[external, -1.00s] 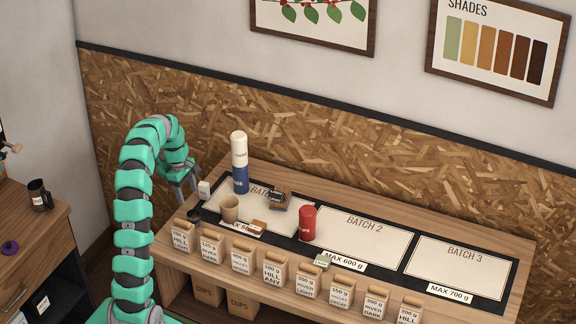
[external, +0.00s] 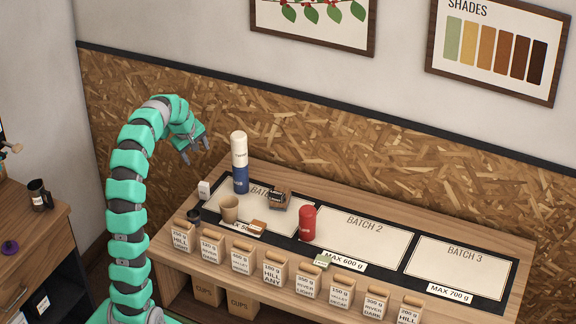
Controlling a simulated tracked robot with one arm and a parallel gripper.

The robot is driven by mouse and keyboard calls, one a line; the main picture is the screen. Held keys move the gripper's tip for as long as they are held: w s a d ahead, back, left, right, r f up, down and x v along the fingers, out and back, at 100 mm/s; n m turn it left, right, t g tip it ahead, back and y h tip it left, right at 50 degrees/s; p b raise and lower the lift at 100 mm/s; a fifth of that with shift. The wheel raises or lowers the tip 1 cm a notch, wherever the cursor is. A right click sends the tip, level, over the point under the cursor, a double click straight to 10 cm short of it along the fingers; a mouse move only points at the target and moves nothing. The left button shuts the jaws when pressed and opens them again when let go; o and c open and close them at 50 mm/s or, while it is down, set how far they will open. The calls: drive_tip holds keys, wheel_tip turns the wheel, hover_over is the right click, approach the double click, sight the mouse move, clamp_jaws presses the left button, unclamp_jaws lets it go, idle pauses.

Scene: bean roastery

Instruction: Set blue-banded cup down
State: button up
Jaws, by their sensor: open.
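My gripper (external: 196,152) is open and empty, raised in the air left of the tall white-and-blue container (external: 240,165) and apart from it. A tan cup (external: 229,208) stands upright on the Batch 1 panel (external: 258,222). A small dark cup (external: 194,215) stands at the left end of the table, left of the tan cup. I cannot make out a blue band on either cup at this size.
A red canister (external: 307,223) stands between Batch 1 and Batch 2. A small dark box (external: 277,199) sits behind the tan cup. Several labelled bags (external: 240,259) line the front edge. A white block (external: 204,190) stands at the left end. The Batch 3 panel (external: 460,268) is clear.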

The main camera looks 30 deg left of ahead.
drive_tip(key=s+d+r+m+t, duration=0.3)
drive_tip(key=s+d+r+m, duration=0.1)
drive_tip(key=r, duration=0.8)
drive_tip(key=s+d+r+m+t, duration=0.4)
drive_tip(key=s+r, duration=0.1)
drive_tip(key=r, duration=0.8)
drive_tip(key=s+d+r+m+t, duration=0.4)
drive_tip(key=r+m, duration=0.1)
drive_tip(key=r, duration=0.8)
drive_tip(key=shift+s, duration=0.35)
drive_tip(key=shift+f, duration=0.1)
